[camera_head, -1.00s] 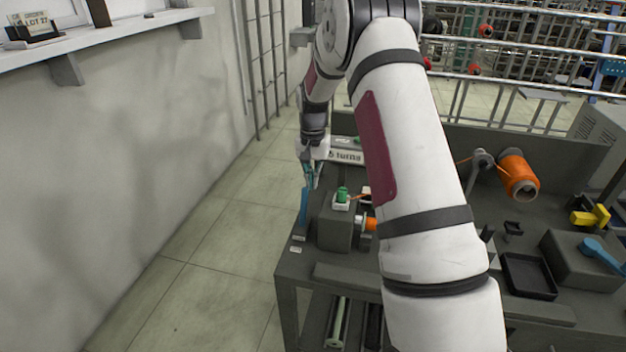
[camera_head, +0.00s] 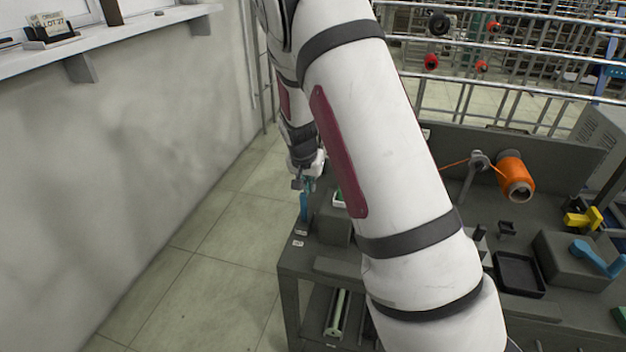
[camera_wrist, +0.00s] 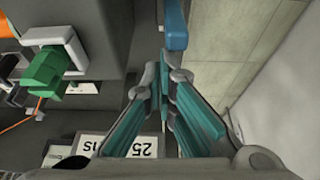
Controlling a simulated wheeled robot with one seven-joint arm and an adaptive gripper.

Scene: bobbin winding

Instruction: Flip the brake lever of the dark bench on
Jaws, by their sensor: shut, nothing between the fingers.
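The blue brake lever (camera_head: 304,207) stands at the left end of the dark bench (camera_head: 300,268), beside a grey block. It also shows at the top of the wrist view (camera_wrist: 176,28), just beyond the fingertips. My gripper (camera_head: 304,184) is above the lever in the head view, pointing down, close to its upper end. In the wrist view its teal-padded fingers (camera_wrist: 166,76) are shut and empty. I cannot tell whether they touch the lever. My arm hides much of the bench's middle in the head view.
A green part (camera_wrist: 45,72) on a white base is left of my fingers. A label reading 25 (camera_wrist: 145,147) lies below it. A wall borders the left floor.

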